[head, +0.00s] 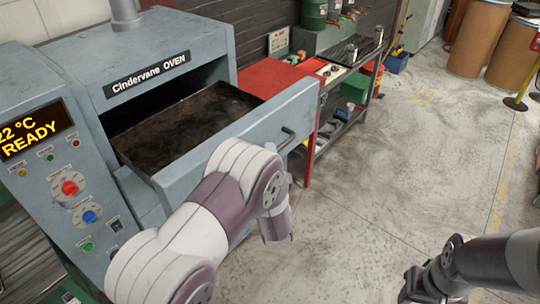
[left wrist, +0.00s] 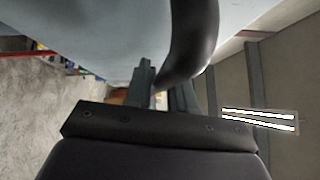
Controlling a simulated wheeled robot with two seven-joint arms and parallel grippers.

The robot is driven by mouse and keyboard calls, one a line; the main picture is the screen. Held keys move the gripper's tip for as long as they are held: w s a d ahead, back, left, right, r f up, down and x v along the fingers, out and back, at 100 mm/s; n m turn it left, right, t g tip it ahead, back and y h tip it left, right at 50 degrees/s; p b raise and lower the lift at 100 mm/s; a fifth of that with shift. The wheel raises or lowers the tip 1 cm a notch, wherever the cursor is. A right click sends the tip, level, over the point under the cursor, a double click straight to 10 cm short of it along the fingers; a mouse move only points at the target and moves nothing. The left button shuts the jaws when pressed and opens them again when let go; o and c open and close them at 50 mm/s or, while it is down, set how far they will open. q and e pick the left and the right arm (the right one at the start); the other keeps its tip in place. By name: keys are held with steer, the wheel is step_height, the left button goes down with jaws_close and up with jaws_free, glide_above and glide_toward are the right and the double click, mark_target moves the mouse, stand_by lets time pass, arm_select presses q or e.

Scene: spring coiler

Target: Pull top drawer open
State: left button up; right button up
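The blue-grey oven (head: 215,50) labelled Cindervane OVEN stands at the left of the head view. Its top drawer (head: 222,142) is out well past the oven's front, with a dark, empty-looking inside. The drawer's dark handle (head: 289,137) shows only at its right end, the rest being behind my left wrist. In the left wrist view the curved handle (left wrist: 195,40) runs down between the close-set fingers of my left gripper (left wrist: 161,88), which looks shut on it. My right gripper (head: 425,288) is low at the right, away from the oven; its fingers are unclear.
A red bench (head: 270,77) with a lower shelf stands just beyond the drawer. The oven's control panel (head: 65,185) with knobs and a READY display is at the left. Brown drums (head: 476,38) stand far back. The concrete floor (head: 390,170) is clear in the middle.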

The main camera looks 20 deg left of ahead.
arm_select(q)
steer(key=shift+o, duration=1)
steer(key=shift+a, duration=0.1)
steer(key=shift+s+f, duration=0.15)
steer(key=shift+s, duration=0.15)
steer(key=b+v, duration=0.4)
steer(key=v, duration=0.8)
